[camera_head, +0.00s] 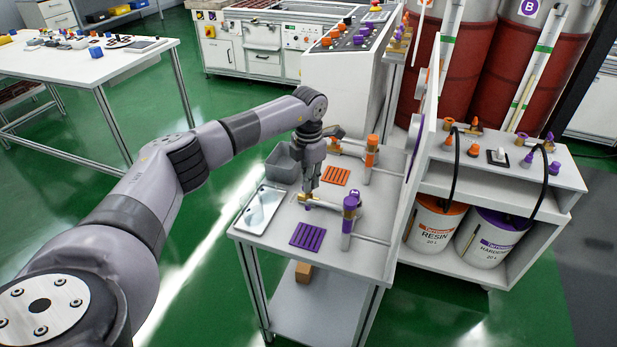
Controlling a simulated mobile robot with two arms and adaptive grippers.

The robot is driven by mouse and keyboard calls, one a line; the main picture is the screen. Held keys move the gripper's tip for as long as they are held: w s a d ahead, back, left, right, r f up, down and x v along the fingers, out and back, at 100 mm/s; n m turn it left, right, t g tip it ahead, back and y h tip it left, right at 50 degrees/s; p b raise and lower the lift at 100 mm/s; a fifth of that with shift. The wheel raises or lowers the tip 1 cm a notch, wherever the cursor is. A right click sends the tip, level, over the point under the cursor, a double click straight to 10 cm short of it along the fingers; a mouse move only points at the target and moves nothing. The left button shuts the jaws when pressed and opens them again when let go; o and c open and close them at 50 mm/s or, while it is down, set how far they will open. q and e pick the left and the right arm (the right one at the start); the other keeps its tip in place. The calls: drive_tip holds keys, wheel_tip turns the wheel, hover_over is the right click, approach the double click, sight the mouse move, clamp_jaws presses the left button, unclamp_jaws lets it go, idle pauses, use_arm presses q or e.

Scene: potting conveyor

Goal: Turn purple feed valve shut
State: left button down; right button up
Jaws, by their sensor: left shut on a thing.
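A purple-marked feed line stands on the small grey bench, with a purple and brass upright fitting (349,212). A short pipe (328,205) runs left from it to a brass valve (304,199) with a bit of purple below it. My left gripper (308,192) points down from above and is shut at this valve. The fingers hide most of what they hold, so the handle's angle cannot be told. My right gripper is not in view.
A purple slotted mat (307,237) and a metal tray (261,209) lie near the valve. Behind are an orange slotted mat (336,176), an orange fitting (371,158) and a grey bin (283,163). A white panel (416,165) rises at the bench's right side.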

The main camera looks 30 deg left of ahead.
use_arm(q)
drive_tip(key=n+p, duration=0.1)
drive_tip(key=n, duration=0.5)
drive_tip(key=shift+r+p, duration=0.1)
drive_tip(key=shift+p, duration=0.25)
drive_tip(key=shift+n, duration=0.3)
drive_tip(key=shift+w, duration=0.1)
drive_tip(key=c, duration=1.7)
unclamp_jaws()
wheel_tip(320, 180, up, 12)
